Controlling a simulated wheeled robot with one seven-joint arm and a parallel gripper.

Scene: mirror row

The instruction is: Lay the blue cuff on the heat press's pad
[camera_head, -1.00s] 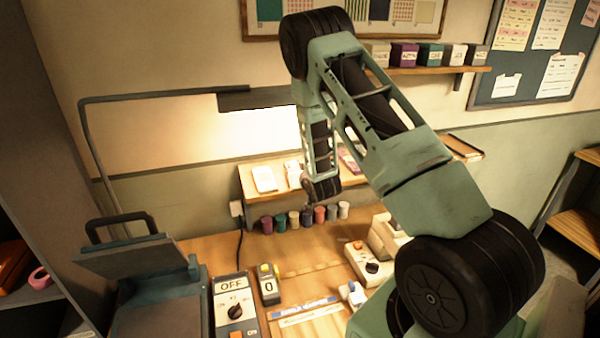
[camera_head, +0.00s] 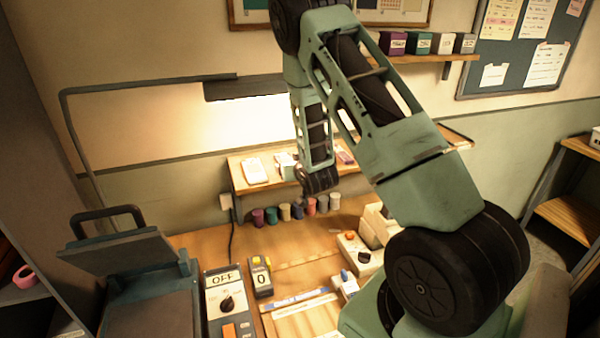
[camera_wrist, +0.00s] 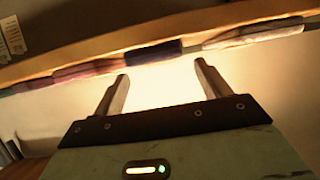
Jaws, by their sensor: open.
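The heat press stands open at the lower left of the head view, its upper plate (camera_head: 118,248) raised and tilted on a hinge. Its dark pad (camera_head: 150,316) below is bare where it shows and is cut off by the frame's bottom. In the wrist view my gripper (camera_wrist: 162,70) has its fingers apart with nothing between them. Folded cloths lie in a row along a shelf edge beyond the fingertips. A dark blue one (camera_wrist: 152,53), which may be the blue cuff, is just beyond and between them. In the head view my fingers are hidden by my wrist.
A wooden shelf (camera_head: 245,182) runs along the wall, with several thread spools (camera_head: 297,211) below it. A control box (camera_head: 225,300) marked OFF, a yellow-and-black counter (camera_head: 261,276) and a white device (camera_head: 358,252) stand on the bench. A bent lamp arm (camera_head: 150,83) rises above the press.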

